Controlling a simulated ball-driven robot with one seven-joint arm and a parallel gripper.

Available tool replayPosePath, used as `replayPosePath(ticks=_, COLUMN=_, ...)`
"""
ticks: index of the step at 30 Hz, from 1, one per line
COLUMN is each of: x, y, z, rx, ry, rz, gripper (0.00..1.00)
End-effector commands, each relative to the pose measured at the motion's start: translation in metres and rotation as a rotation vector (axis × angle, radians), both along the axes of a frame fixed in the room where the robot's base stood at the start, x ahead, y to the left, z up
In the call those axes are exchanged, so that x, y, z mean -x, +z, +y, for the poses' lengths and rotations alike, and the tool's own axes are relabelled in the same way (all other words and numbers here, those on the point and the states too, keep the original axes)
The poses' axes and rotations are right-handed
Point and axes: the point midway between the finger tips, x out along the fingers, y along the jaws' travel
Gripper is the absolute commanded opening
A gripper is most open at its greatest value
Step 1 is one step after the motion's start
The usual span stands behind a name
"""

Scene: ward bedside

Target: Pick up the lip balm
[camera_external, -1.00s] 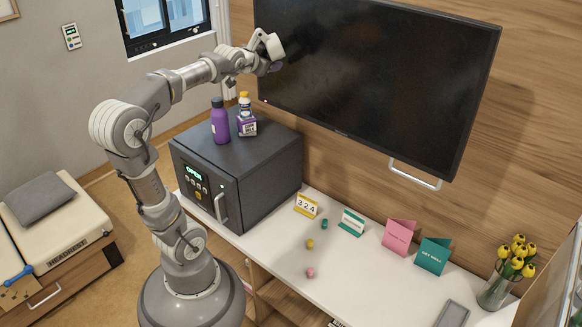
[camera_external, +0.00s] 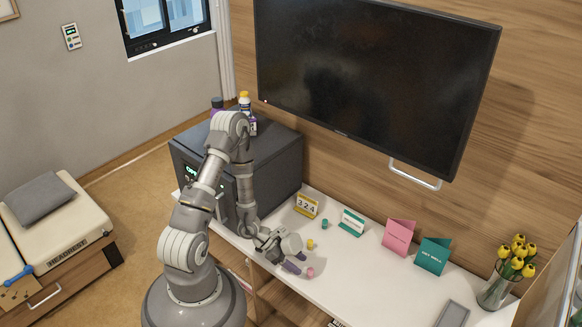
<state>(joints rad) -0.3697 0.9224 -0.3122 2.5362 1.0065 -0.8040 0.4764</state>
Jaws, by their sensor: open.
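Three small rounded items lie on the white counter (camera_external: 365,279): a pink one (camera_external: 310,272), a yellow one (camera_external: 310,244) and a teal one (camera_external: 324,224). Any of them could be the lip balm; I cannot tell which from their looks. My gripper (camera_external: 298,265) is low over the counter, just left of the pink item, with its fingers pointing down and to the right. It is open and appears empty. I cannot tell whether a finger touches the pink item.
A dark safe (camera_external: 272,165) stands at the left, with bottles on top, partly behind my arm. A number sign (camera_external: 306,206), a small white-and-teal card (camera_external: 351,223), a pink card (camera_external: 398,237) and a teal card (camera_external: 433,256) stand along the wall. A tulip vase (camera_external: 495,291) and grey tray (camera_external: 453,314) are at right.

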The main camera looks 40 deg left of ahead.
Motion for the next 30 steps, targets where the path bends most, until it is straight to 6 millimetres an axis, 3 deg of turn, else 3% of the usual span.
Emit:
replayPosePath(ticks=5, x=-0.002, y=-0.003, z=-0.004, rx=0.001, ry=-0.002, rz=-0.001, gripper=0.53)
replayPosePath(ticks=19, x=-0.027, y=-0.042, z=-0.054, rx=-0.002, ry=-0.001, rz=-0.001, gripper=0.53)
replayPosePath(ticks=27, x=-0.03, y=-0.043, z=-0.058, rx=-0.003, ry=0.001, rz=-0.001, gripper=0.53)
replayPosePath(ticks=28, x=-0.029, y=-0.043, z=-0.058, rx=-0.004, ry=0.001, rz=-0.001, gripper=0.51)
replayPosePath(ticks=30, x=-0.03, y=-0.043, z=-0.058, rx=-0.004, ry=0.001, rz=-0.001, gripper=0.35)
